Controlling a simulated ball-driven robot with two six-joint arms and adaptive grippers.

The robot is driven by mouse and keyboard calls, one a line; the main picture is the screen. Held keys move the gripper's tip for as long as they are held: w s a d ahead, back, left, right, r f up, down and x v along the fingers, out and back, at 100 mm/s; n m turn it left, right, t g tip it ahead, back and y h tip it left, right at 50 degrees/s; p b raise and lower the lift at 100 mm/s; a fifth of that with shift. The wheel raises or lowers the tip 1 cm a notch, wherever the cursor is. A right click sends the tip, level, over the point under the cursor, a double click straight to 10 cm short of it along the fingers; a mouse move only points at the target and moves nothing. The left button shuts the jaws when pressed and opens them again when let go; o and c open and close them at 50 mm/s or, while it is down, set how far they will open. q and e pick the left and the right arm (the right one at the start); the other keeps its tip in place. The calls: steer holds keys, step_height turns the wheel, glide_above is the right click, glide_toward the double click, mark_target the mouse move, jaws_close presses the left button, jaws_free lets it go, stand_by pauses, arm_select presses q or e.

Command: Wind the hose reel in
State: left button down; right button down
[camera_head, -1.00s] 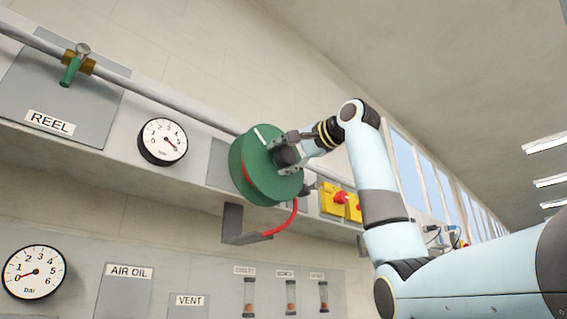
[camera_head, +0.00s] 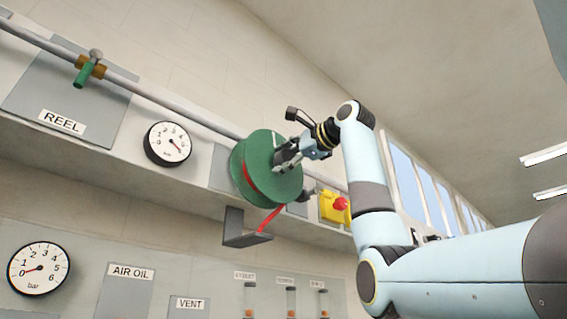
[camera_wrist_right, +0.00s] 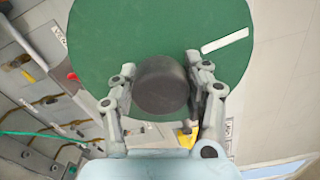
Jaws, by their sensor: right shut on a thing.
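The green hose reel (camera_head: 262,187) is mounted on the wall panel, and it fills the top of the right wrist view (camera_wrist_right: 110,40). A red hose (camera_head: 270,219) runs from it down to a grey bracket (camera_head: 237,228). Some red hose shows between the reel's flanges. A dark round knob (camera_wrist_right: 161,84) stands out from the reel's face, with a white mark (camera_wrist_right: 225,41) beside it. My right gripper (camera_head: 284,157) is at the reel's face, its fingers (camera_wrist_right: 160,68) shut on the knob from both sides. My left gripper is out of view.
A pipe with a green-handled valve (camera_head: 88,70) runs above the REEL label (camera_head: 62,122). A round gauge (camera_head: 168,144) sits left of the reel. A yellow box with a red button (camera_head: 335,206) is close to its right. Lower gauges and labelled panels line the wall.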

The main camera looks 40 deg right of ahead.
stand_by(0.5)
steer(key=c, duration=0.5)
jaws_free()
steer(key=shift+d, duration=0.1)
steer(key=shift+c, duration=0.2)
steer(key=shift+s, duration=0.2)
steer(key=s, duration=1.1)
steer(key=shift+s+d, duration=0.3)
steer(key=shift+d, duration=0.15)
steer(key=shift+w+f, duration=0.1)
steer(key=shift+f, duration=0.05)
